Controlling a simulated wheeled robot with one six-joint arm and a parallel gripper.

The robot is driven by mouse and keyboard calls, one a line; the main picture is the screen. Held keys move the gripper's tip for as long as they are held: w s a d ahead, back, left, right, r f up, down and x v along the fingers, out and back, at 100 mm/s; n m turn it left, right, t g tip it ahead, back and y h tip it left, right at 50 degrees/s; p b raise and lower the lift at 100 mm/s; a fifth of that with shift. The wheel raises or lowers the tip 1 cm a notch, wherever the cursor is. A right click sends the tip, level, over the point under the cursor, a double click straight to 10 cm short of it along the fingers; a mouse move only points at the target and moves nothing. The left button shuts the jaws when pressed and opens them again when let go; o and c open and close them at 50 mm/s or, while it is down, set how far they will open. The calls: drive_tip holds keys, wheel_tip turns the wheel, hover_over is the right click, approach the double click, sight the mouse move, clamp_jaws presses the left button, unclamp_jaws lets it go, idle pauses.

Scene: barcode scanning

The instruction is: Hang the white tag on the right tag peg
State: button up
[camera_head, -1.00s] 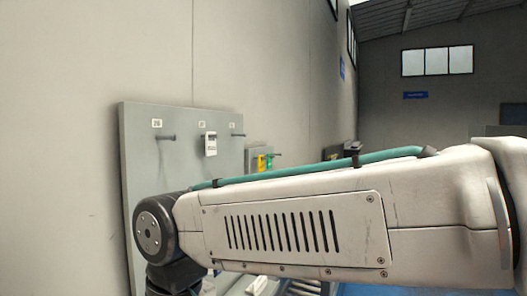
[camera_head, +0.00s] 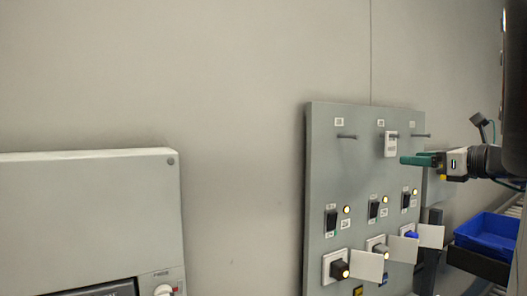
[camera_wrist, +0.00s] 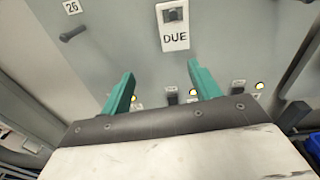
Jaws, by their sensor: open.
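The white tag (camera_head: 390,145) hangs on the middle peg of a grey panel (camera_head: 325,190). In the wrist view the tag (camera_wrist: 175,42) reads "DUE" and hangs upright. The right tag peg (camera_head: 421,135) is bare in the head view. The left peg (camera_head: 347,136) is bare too; a peg (camera_wrist: 78,32) beside a "26" label shows in the wrist view. My gripper (camera_head: 404,160) has green fingers and is just right of and below the tag in the head view. In the wrist view my gripper (camera_wrist: 161,70) is open and empty, its fingertips below the tag.
Lower on the panel are switches (camera_head: 373,210) with lit lamps and several knobs with blank white cards (camera_head: 367,266). A blue bin (camera_head: 487,235) stands at the right. A grey cabinet (camera_head: 85,215) stands at the left, with bare wall between it and the panel.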

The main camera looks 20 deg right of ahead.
sight(392, 149)
drive_tip(key=shift+m+t+h, duration=0.4)
drive_tip(key=shift+m+h, duration=0.2)
drive_tip(key=shift+m, duration=0.1)
drive_tip(key=w, duration=0.3)
drive_tip(key=w+d, duration=0.1)
drive_tip(key=w, duration=0.2)
drive_tip(key=w+r, duration=0.1)
drive_tip(key=w, duration=0.2)
drive_tip(key=shift+w+d, duration=0.25)
drive_tip(key=shift+w, duration=0.1)
drive_tip(key=c, duration=1)
drive_tip(key=shift+r, duration=0.25)
drive_tip(key=shift+s+d, duration=0.1)
drive_tip(key=shift+s, duration=1.1)
idle(0.3)
drive_tip(key=shift+s+d, duration=0.1)
drive_tip(key=shift+s, duration=1.5)
